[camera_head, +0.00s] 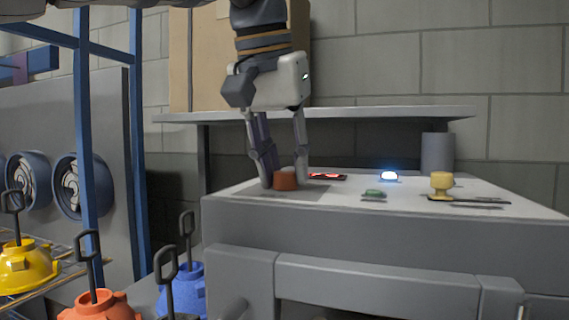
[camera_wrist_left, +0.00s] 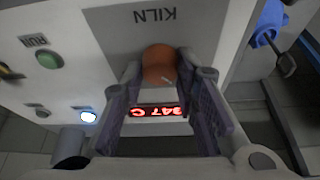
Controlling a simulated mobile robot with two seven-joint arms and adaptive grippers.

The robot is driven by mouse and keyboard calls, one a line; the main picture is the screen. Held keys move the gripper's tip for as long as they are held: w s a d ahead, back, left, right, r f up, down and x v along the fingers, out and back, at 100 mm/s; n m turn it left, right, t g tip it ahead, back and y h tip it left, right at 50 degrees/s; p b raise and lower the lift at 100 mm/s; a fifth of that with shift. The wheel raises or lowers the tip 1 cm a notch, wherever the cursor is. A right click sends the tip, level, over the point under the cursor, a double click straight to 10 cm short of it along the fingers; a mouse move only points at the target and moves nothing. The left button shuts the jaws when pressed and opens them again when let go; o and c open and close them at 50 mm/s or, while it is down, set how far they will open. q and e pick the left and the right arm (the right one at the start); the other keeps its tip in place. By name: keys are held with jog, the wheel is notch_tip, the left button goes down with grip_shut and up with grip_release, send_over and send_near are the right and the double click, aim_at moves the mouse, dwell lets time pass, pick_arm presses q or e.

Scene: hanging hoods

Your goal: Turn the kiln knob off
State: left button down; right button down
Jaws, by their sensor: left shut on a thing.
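The kiln knob (camera_head: 286,182) is a round orange-brown knob on the left part of the light panel top. In the left wrist view the knob (camera_wrist_left: 158,62) sits beside the upside-down KILN label, with a small pale mark near its edge. My left gripper (camera_head: 285,178) points down from above and is shut on the knob, a finger on each side. In the left wrist view the finger pads (camera_wrist_left: 158,95) flank the knob. The knob's exact turn is hard to read. My right gripper is not in view.
A lit red display (camera_wrist_left: 158,111) lies next to the knob. A grey shelf (camera_head: 400,113) overhangs behind. Several coloured hoods, including a blue one (camera_head: 188,290), are at left.

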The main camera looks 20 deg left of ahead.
pick_arm(q)
jog(key=shift+n+y, duration=0.8)
jog(key=shift+n, duration=1.2)
jog(key=c, duration=1.3)
grip_release()
jog(key=shift+s+d, duration=0.1)
jog(key=shift+s, duration=0.05)
jog(key=v, duration=0.7)
jog(key=shift+r, duration=0.3)
jog(key=shift+s, duration=0.1)
